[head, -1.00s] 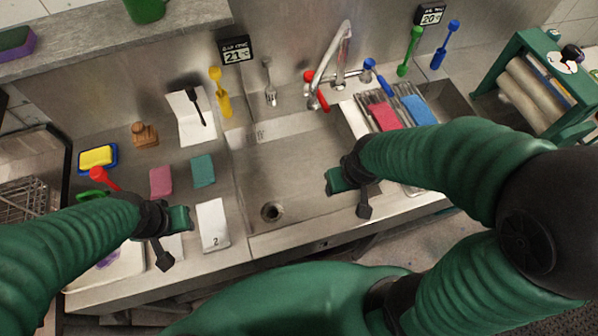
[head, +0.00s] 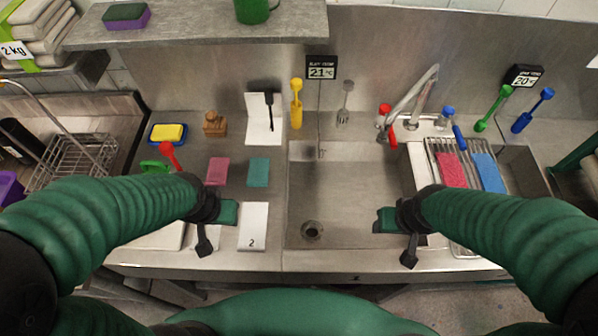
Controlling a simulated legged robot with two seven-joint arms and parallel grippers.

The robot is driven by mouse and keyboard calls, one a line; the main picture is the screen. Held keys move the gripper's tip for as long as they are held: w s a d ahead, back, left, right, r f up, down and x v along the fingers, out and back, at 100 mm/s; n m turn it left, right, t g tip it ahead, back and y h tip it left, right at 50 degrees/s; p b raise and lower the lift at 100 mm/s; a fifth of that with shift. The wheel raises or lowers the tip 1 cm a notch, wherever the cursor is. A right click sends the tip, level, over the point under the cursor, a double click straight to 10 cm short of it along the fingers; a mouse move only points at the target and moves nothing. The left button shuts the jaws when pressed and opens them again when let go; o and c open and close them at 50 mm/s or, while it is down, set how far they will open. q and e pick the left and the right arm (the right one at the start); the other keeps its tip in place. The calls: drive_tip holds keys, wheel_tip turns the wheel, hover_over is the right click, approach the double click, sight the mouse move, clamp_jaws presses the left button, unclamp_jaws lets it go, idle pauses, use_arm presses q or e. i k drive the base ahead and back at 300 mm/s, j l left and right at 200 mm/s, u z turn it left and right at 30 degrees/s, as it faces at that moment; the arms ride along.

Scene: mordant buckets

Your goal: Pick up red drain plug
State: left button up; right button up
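I cannot clearly make out a red drain plug. A red piece with a rounded head and short stem (head: 169,153) is at the left of the counter, beside a green item; the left arm partly covers its lower end. The sink basin (head: 340,195) has a dark round drain opening (head: 312,230). My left gripper (head: 214,228) hangs over the front of the counter, left of the white card marked 2. My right gripper (head: 398,235) hangs over the basin's front right. I see nothing held, but the fingers are too unclear to tell open from shut.
Pink (head: 218,171) and teal (head: 259,172) cloths lie left of the basin. The faucet (head: 412,100) with red and blue handles stands behind it. A rack (head: 440,153) with pink and blue cloths is right. The basin floor is mostly clear.

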sight(166, 148)
drive_tip(key=j+u, duration=0.15)
drive_tip(key=u, duration=0.3)
drive_tip(key=j+u, duration=0.1)
drive_tip(key=u, duration=0.3)
drive_tip(key=j+u, duration=0.1)
drive_tip(key=u, duration=0.35)
drive_tip(key=i+j+u, duration=0.1)
drive_tip(key=u, duration=0.35)
drive_tip(key=i+u, duration=0.1)
drive_tip(key=u, duration=0.3)
